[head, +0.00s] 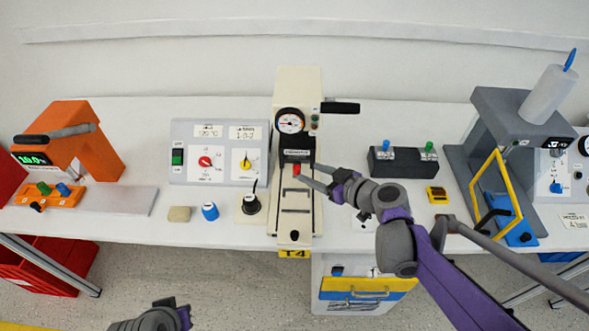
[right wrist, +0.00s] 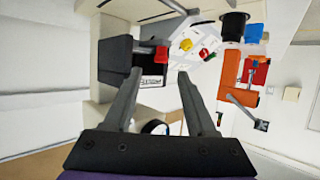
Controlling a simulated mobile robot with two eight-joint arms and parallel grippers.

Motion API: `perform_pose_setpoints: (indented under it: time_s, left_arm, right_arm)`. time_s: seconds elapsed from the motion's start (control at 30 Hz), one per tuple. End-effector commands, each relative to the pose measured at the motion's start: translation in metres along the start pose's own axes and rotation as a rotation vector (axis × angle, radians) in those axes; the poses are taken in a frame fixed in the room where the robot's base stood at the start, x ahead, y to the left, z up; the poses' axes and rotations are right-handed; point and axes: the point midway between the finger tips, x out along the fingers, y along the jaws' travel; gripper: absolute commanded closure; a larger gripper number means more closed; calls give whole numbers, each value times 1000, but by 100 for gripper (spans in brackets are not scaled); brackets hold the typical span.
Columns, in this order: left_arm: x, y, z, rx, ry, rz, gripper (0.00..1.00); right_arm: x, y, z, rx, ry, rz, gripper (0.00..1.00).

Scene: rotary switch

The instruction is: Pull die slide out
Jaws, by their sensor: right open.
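The cream press (head: 298,90) stands mid-table, with a dial and a black side lever. A dark labelled block sits at its front, with a small red knob (head: 296,170) below the label. The likely die slide is this block (right wrist: 118,62); its red knob (right wrist: 161,54) shows in the right wrist view. My right gripper (head: 308,176) is open at the press front, fingers pointing at the knob. In the right wrist view the knob lies beyond and between the fingertips (right wrist: 160,76), with no grip on it. My left gripper (head: 160,316) is partly visible at the bottom edge, its fingers unclear.
A slotted cream bed (head: 296,208) runs from the press to the table's front edge. Left are a control panel (head: 218,135), a black knob (head: 250,204) and a blue weight-like piece (head: 210,211). Right are a black box (head: 402,161) and a grey press (head: 505,105).

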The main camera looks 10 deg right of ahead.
Motion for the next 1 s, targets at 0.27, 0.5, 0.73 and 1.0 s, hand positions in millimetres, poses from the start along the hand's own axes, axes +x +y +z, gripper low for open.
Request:
perform_pose_setpoints:
  time_s: [0.27,0.5,0.73,1.0]
  left_arm:
    - [5,0,3,0,-2,0,100]
    - [6,0,4,0,-2,0,100]
    - [6,0,4,0,-2,0,100]
    - [6,0,4,0,-2,0,100]
  right_arm:
    - [52,-1,1,0,-1,-3,43]
    - [71,-1,1,0,-2,-1,43]
    - [72,-1,0,0,-2,0,43]
    - [72,-1,0,0,-2,0,83]
